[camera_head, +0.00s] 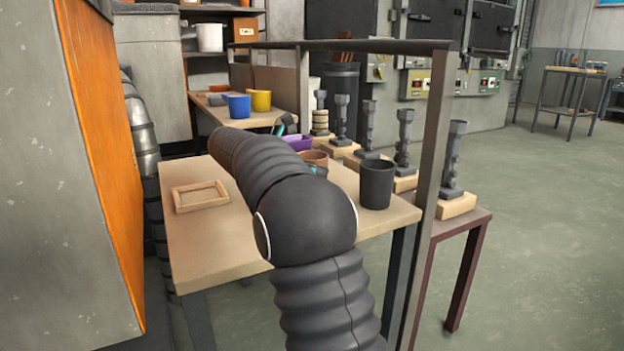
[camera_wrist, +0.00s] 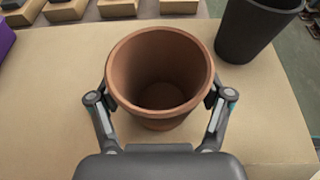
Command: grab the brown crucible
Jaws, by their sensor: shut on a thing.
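The brown crucible (camera_wrist: 160,82) stands upright and empty between the fingers of my gripper (camera_wrist: 160,108) in the wrist view. One finger presses on each side of it, below the rim. I cannot tell whether its base touches the table. In the head view, part of the brown crucible (camera_head: 314,157) shows behind my arm, which hides most of it and of my gripper.
A black crucible (camera_head: 376,183) stands close to the right on the wooden table (camera_head: 215,245). A purple container (camera_head: 298,142) is behind. A wooden frame (camera_head: 200,196) lies at the left. A metal post (camera_head: 436,130) rises past the table's right edge.

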